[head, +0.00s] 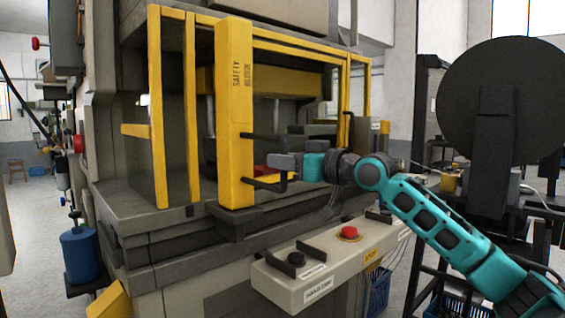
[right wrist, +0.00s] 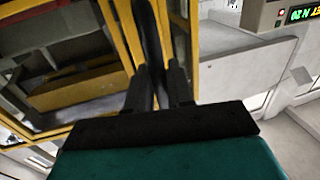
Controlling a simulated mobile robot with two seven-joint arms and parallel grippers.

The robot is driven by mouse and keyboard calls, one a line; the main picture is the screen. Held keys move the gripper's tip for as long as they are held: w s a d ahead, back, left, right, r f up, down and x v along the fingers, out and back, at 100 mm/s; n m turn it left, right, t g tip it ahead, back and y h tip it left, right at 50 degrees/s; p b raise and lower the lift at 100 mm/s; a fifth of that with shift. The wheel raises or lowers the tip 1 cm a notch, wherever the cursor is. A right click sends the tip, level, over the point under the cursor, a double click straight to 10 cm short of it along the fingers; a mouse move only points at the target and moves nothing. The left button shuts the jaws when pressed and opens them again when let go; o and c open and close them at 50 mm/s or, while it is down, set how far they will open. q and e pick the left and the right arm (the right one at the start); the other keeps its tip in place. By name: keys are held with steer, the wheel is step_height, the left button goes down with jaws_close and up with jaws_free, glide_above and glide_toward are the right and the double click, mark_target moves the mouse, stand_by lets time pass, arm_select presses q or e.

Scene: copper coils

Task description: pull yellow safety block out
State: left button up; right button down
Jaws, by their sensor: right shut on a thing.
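The yellow safety block (head: 235,115) is a tall upright post with dark lettering, standing at the front corner of the press's yellow-framed guard. A black handle sticks out from its right side. My right gripper (head: 272,161) reaches in from the right and is shut on this handle; the grip itself is small in the head view. In the right wrist view the two dark fingers (right wrist: 159,82) close on the black handle bar (right wrist: 150,40), with yellow frame parts behind. The block's foot rests at the press table edge. My left gripper is not in view.
A control panel (head: 320,262) with a red button (head: 349,233) juts out below my right arm. A large dark disc (head: 500,95) stands at the right. A blue canister (head: 80,255) is at the lower left. Yellow guard frames (head: 192,110) stand close left of the block.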

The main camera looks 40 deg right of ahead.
steer(key=c, duration=1.4)
jaws_free()
steer(key=shift+f, duration=0.1)
steer(key=shift+o, duration=1.2)
steer(key=shift+s, duration=0.3)
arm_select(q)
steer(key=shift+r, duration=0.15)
arm_select(e)
steer(key=shift+w, duration=0.1)
steer(key=shift+d, duration=0.1)
arm_select(q)
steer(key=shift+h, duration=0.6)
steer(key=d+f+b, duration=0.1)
steer(key=b, duration=0.1)
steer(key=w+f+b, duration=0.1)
steer(key=b, duration=0.2)
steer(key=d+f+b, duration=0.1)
steer(key=b, duration=0.2)
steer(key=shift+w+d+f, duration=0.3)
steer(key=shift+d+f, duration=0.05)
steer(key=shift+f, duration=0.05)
arm_select(e)
steer(key=v, duration=1.3)
